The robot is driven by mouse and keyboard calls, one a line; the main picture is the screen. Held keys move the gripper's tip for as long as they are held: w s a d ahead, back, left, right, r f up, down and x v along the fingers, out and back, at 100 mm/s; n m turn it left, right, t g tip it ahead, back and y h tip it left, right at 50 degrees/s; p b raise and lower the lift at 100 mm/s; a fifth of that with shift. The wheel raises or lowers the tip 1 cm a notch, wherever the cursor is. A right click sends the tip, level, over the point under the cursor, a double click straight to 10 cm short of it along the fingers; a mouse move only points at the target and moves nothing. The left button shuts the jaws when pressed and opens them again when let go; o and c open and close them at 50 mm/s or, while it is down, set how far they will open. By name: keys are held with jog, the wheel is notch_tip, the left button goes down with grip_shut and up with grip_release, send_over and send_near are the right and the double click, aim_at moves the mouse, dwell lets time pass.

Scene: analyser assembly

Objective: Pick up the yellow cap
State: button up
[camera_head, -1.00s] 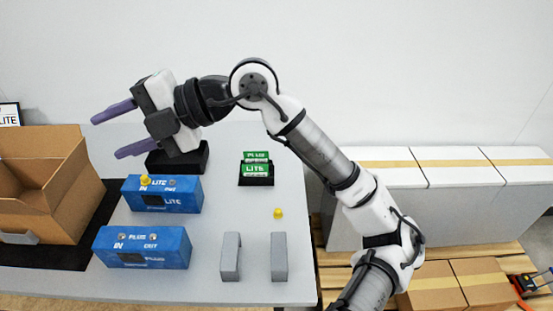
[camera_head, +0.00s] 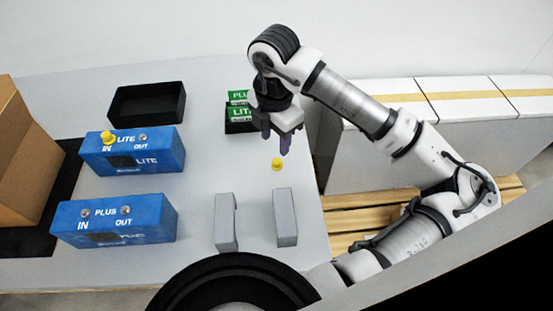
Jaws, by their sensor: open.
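A small yellow cap (camera_head: 277,164) lies on the grey table (camera_head: 228,180), near its right side. Another yellow cap (camera_head: 108,137) sits on the IN port of the blue LITE box (camera_head: 165,162). My gripper (camera_head: 276,150) points down above and just behind the loose cap, with its purple fingers apart from it. The gripper is open and nothing shows between the fingers.
The blue PLUS box (camera_head: 150,228) stands at the front left. Two grey upright blocks (camera_head: 225,225) (camera_head: 286,220) stand in front of the loose cap. Green boxes (camera_head: 238,113) stand behind my gripper. An empty black tray (camera_head: 147,103) is at the back, and a cardboard box (camera_head: 20,160) is at the left.

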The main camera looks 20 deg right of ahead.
notch_tip(320, 180, down, 3)
jog(key=shift+r, duration=0.2)
jog(key=shift+w+d+f+p, duration=0.15)
jog(key=shift+f+p, duration=0.4)
jog(key=shift+f, duration=0.75)
jog(key=shift+d+f+p, duration=0.2)
jog(key=shift+f+p, duration=0.3)
jog(key=shift+f, duration=0.8)
grip_shut()
